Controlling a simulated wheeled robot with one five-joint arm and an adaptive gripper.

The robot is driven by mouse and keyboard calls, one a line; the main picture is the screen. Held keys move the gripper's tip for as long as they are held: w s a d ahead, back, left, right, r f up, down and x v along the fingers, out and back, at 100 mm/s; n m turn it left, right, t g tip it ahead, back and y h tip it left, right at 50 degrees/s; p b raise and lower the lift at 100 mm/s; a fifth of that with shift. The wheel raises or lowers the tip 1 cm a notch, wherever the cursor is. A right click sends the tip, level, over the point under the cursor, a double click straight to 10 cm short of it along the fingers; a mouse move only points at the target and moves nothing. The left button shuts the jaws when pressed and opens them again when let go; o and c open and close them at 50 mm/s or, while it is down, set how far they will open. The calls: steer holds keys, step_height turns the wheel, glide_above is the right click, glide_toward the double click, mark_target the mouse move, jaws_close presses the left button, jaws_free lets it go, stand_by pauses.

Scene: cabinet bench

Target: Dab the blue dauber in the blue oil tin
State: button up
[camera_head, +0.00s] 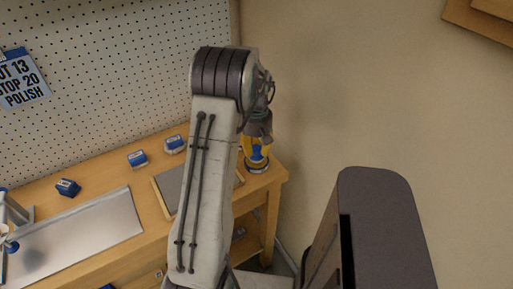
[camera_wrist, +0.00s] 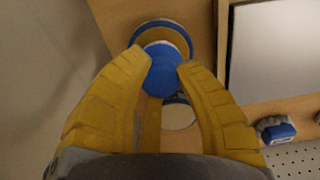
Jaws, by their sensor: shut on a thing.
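My gripper (camera_wrist: 163,66) has its yellow fingers closed on the blue dauber (camera_wrist: 163,78), whose round blue top shows between the fingertips in the wrist view. A round blue-rimmed tin (camera_wrist: 189,38) lies just beyond the fingertips and is partly covered by the dauber. Whether the dauber touches the tin or is above it, I cannot tell. In the head view, my gripper (camera_head: 257,148) points down at the bench's right end, over a small round tin (camera_head: 257,169). The dauber's lower end is hidden.
A second round item (camera_wrist: 179,117) is partly hidden behind the right finger. A framed grey plate (camera_head: 170,187) lies left of the gripper. Several blue-and-grey blocks (camera_head: 138,159) and a metal sheet (camera_head: 85,235) lie farther left. The bench's right edge and wall are close.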

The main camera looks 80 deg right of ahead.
mark_target(256, 147)
steer(key=shift+f+b, duration=0.35)
steer(key=shift+f, duration=0.15)
stand_by(1.3)
steer(key=shift+r, duration=0.1)
steer(key=shift+r+p, duration=2.65)
steer(key=shift+r, duration=0.85)
steer(key=shift+w+f, duration=0.1)
